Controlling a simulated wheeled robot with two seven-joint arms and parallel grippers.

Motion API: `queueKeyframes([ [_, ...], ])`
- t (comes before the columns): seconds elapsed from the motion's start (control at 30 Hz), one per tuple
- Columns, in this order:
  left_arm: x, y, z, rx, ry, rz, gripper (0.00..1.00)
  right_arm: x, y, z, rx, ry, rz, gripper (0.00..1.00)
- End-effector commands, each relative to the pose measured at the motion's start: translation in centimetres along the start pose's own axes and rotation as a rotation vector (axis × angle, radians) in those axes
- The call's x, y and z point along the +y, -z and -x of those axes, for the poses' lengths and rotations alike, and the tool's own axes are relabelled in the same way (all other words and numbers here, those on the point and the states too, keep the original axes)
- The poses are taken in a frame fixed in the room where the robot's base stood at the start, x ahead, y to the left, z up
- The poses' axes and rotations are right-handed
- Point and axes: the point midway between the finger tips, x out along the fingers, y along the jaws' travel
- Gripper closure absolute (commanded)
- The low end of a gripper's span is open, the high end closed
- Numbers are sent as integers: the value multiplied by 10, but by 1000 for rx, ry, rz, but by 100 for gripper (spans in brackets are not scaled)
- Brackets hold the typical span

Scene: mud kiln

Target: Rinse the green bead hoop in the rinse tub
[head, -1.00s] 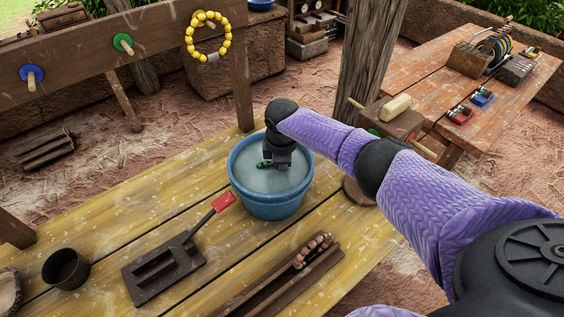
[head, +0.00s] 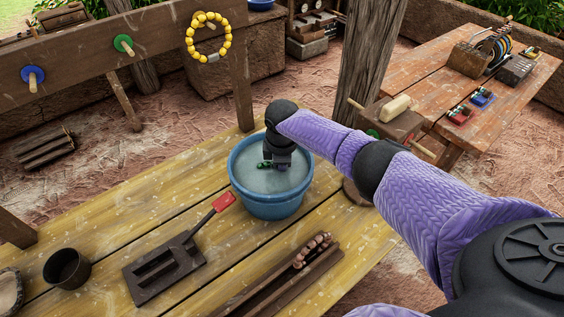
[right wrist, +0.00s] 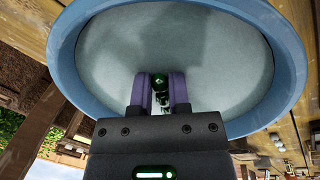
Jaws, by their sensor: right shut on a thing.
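The blue rinse tub (head: 271,207) stands on the wooden table, filled with greyish water; its rim also shows in the right wrist view (right wrist: 290,70). My right gripper (head: 277,165) points down inside the tub at the water. In the right wrist view its two fingers (right wrist: 160,92) are shut on the green bead hoop (right wrist: 160,80). Only a few dark green beads (head: 263,165) of the hoop show at the water surface; the rest is hidden by the gripper or the water. My left gripper is not in view.
A yellow bead hoop (head: 190,40) hangs on the rack beam, which also has a blue peg (head: 31,75) and a green peg (head: 123,43). A slotted dark plate (head: 160,268), a dark cup (head: 66,268) and a wooden trough (head: 290,275) with brown beads lie near the tub.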

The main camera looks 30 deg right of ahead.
Motion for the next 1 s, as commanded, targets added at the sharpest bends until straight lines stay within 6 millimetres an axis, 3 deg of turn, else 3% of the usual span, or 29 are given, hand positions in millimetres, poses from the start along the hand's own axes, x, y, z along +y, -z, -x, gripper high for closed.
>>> queueKeyframes([
  [0.23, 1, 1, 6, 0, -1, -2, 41, 1, 0, 7, 1, 0, 0, 100],
  [1.0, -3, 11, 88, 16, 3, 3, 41, 13, 0, 94, 1, -1, 0, 100],
])
